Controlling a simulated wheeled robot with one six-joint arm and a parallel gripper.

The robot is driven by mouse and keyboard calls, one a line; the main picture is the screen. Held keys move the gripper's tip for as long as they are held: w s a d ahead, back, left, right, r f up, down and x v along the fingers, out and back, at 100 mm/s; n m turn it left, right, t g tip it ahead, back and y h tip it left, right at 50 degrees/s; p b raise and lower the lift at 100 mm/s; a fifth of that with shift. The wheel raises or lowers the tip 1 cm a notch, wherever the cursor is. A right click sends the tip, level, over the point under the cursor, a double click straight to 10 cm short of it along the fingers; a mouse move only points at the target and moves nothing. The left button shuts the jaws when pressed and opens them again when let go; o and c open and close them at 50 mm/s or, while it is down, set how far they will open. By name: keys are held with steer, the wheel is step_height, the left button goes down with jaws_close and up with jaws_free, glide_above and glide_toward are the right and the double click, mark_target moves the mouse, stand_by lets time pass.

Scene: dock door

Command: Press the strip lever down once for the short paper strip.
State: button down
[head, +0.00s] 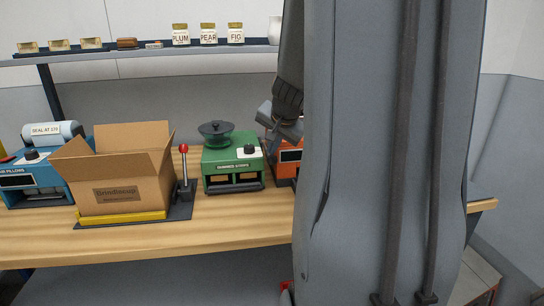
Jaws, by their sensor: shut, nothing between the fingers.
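A green machine (232,167), its front label reading something like "gummed strips", stands on the wooden bench in the head view. My gripper (268,117) is partly seen above the orange machine, just right of the green one. It is shut and holds nothing. I cannot tell whether it touches anything.
An open cardboard box (121,182) stands left of the green machine on a yellow-edged dark base. A red-knobbed lever (184,165) stands upright between them. A blue machine (34,177) is at far left. A shelf (170,49) holds jars behind. The bench front (200,232) is clear.

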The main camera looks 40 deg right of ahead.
mark_target(273, 160)
steer(key=shift+s+a+f+b, duration=0.1)
steer(key=shift+s+f+b, duration=0.05)
steer(key=shift+f+b, duration=1.1)
steer(key=shift+s+a+f+b, duration=0.1)
steer(key=shift+s+f+b, duration=0.05)
steer(key=shift+f+b, duration=1.05)
stand_by(2.5)
steer(key=shift+r, duration=0.25)
steer(key=shift+w+d+r+p, duration=0.1)
steer(key=shift+w+r+p, duration=0.05)
steer(key=shift+r+p, duration=0.9)
steer(key=shift+w+d+r+p, duration=0.1)
steer(key=shift+r+p, duration=0.9)
steer(key=shift+p, duration=0.1)
steer(key=shift+w+d+r+p, duration=0.1)
steer(key=shift+w+r+p, duration=0.05)
steer(key=shift+r+p, duration=0.9)
steer(key=r+p, duration=0.4)
steer(key=p, duration=0.1)
steer(key=shift+w+d+r, duration=0.15)
steer(key=shift+w+r, duration=0.2)
steer(key=shift+r, duration=0.05)
